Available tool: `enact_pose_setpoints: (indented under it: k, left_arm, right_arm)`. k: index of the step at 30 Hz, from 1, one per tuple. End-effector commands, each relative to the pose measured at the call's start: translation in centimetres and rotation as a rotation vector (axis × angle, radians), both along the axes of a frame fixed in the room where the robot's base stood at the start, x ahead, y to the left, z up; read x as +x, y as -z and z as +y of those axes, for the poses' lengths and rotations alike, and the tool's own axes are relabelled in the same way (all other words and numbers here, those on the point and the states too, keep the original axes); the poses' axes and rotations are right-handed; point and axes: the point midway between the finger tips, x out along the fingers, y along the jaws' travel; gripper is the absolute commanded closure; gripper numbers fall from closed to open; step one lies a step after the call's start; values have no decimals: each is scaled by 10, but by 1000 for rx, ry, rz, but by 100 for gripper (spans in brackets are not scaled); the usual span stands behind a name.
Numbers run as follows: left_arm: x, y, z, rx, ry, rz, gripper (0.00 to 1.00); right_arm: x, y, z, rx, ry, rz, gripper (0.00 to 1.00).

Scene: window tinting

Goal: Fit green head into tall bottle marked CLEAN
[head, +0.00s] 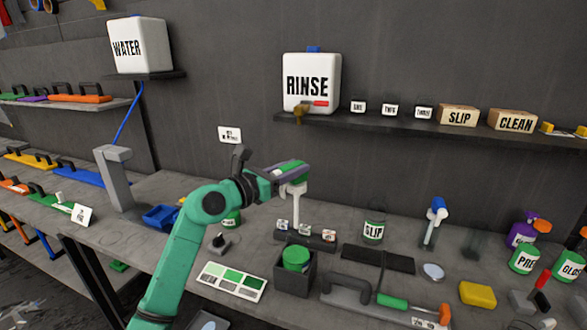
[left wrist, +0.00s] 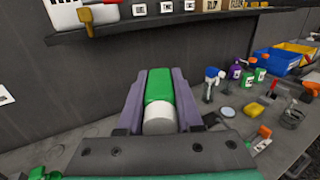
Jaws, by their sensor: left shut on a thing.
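My left gripper (head: 288,171) is shut on the green head (left wrist: 159,86), above the middle of the bench. In the left wrist view the head's green top and round white part lie between the purple fingers. In the head view a white nozzle or stem (head: 296,196) hangs below the fingers, clear of the bench. A green bottle (head: 231,219) stands partly hidden behind my left arm, and its label cannot be read. A wooden block marked CLEAN (head: 513,121) sits on the shelf. I cannot make out a tall bottle marked CLEAN. My right gripper is out of view.
A small rack (head: 305,236) stands below the gripper, with a dark box (head: 295,272) holding a green-lidded jar in front. A bottle marked SLIP (head: 373,233) and a blue-topped sprayer (head: 435,215) stand to the right. A grey post (head: 120,180) rises at left.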

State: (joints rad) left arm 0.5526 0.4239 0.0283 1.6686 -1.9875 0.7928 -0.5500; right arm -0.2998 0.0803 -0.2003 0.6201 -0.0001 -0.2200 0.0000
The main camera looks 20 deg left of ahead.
Motion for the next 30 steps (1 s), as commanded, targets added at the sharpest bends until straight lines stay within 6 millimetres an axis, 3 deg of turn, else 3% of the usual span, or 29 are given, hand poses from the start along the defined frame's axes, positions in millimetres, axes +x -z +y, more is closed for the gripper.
enact_pose_setpoints:
  k: [30]
  left_arm:
    - [0, 31, 0, 0, 0, 1, 100]
  right_arm:
    - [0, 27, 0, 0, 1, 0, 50]
